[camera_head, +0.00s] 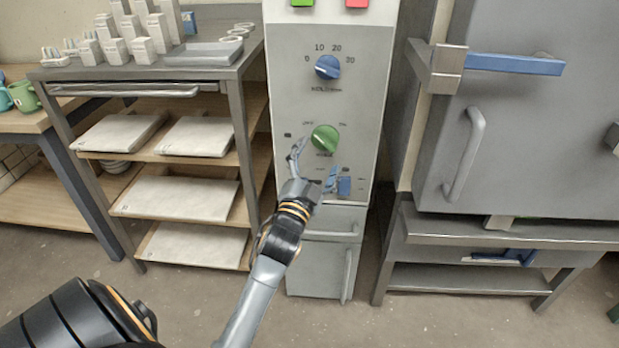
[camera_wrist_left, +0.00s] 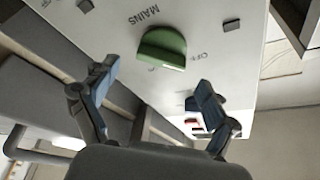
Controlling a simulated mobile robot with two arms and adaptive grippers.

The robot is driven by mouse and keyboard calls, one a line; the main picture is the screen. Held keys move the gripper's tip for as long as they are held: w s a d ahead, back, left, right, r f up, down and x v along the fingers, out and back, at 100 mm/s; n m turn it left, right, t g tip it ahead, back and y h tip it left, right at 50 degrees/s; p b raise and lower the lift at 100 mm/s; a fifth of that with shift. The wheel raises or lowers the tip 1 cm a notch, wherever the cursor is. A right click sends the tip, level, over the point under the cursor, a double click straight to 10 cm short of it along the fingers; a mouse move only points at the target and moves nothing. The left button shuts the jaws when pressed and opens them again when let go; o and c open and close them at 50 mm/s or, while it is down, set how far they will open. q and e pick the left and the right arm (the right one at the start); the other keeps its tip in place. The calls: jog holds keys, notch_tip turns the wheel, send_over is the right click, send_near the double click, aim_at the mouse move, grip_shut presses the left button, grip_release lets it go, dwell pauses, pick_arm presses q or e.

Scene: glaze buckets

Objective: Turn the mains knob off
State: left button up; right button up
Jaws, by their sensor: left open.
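The mains knob (camera_head: 325,138) is a round green knob on the grey control panel (camera_head: 287,75), with small lettering around it. It also shows in the left wrist view (camera_wrist_left: 163,48), with the word MAINS beside it. I cannot tell for sure which mark it points to. My left gripper (camera_head: 315,166) is in front of the panel, just below the knob. In the left wrist view its two blue-tipped fingers (camera_wrist_left: 155,92) are spread apart with nothing between them. The knob lies beyond the fingertips and looks apart from them. My right gripper is not in view.
A blue dial (camera_head: 327,67) sits above the knob, with green and red buttons (camera_head: 356,2) at the top. A shelf rack (camera_head: 240,130) stands left, a grey kiln-like cabinet (camera_head: 530,120) right.

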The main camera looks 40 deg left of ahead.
pick_arm(q)
jog(key=v, duration=0.8)
jog(key=shift+s+f, duration=0.1)
